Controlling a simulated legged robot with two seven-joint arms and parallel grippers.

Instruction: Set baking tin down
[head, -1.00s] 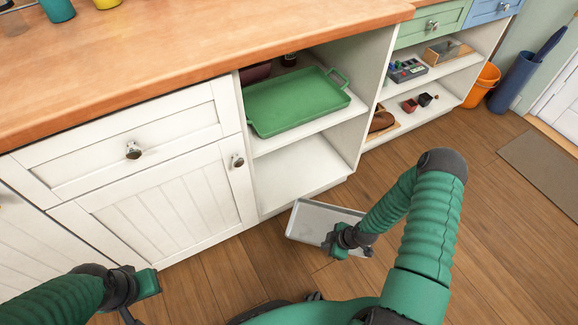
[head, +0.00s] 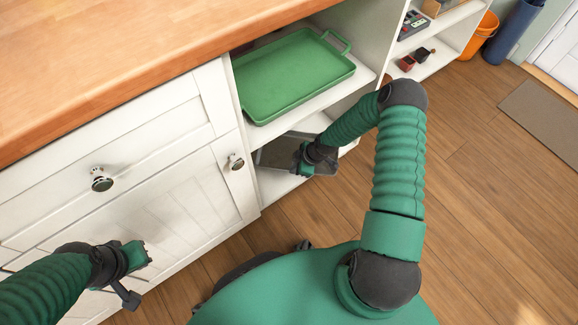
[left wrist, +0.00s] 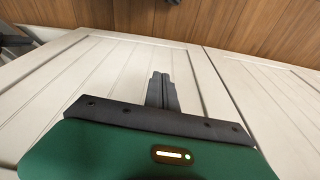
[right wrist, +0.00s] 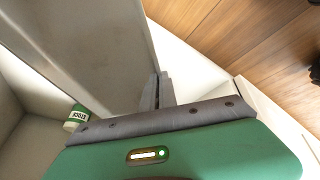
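The grey baking tin (head: 277,154) is partly inside the lower open shelf compartment, under the green tray. My right gripper (head: 303,160) is shut on the tin's near right edge. In the right wrist view the tin (right wrist: 85,45) runs from the upper left to my closed fingers (right wrist: 158,92). I cannot tell whether the tin touches the lower shelf (head: 272,188). My left gripper (head: 138,275) is shut and empty in front of the white cabinet door; its fingers meet in the left wrist view (left wrist: 162,92).
A green tray (head: 295,75) fills the shelf above. The wooden counter (head: 120,55) overhangs the cabinet. The floor (head: 480,180) at right is clear.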

